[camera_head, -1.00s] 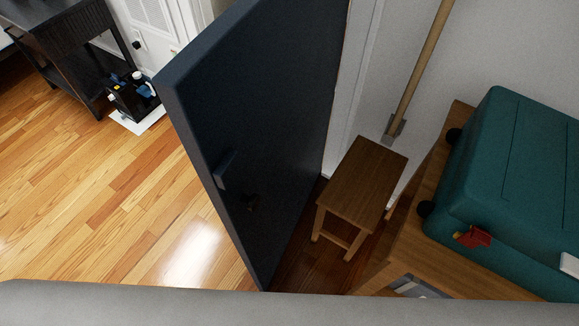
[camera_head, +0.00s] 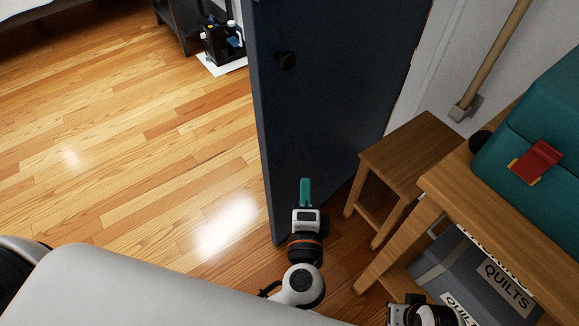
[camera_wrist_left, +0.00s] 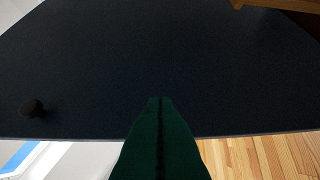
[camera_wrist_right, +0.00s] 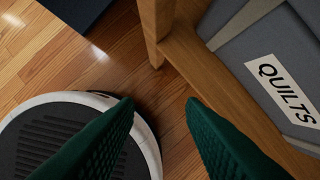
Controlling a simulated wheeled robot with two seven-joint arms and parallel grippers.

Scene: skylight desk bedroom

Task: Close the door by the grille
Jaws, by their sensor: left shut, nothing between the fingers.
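The dark navy door (camera_head: 325,110) stands open in the head view, its near edge toward the wooden floor. A dark round knob (camera_head: 287,61) is on its face; the left wrist view also shows the knob (camera_wrist_left: 32,107). My left gripper (camera_head: 304,182) is upright in front of the door's lower part, its green fingers together and empty. In the left wrist view the door face (camera_wrist_left: 160,55) fills most of the picture beyond the fingertips; I cannot tell if they touch. My right gripper (camera_wrist_right: 160,103) has its fingers apart, with nothing between them. I cannot make out a grille now.
A small wooden stool (camera_head: 410,150) stands right of the door. A wooden bench (camera_head: 450,185) carries a teal case (camera_head: 545,120), with grey boxes marked QUILTS (camera_head: 480,270) below. A broom-like pole (camera_head: 490,60) leans at the wall. Floor (camera_head: 130,150) left of the door is clear.

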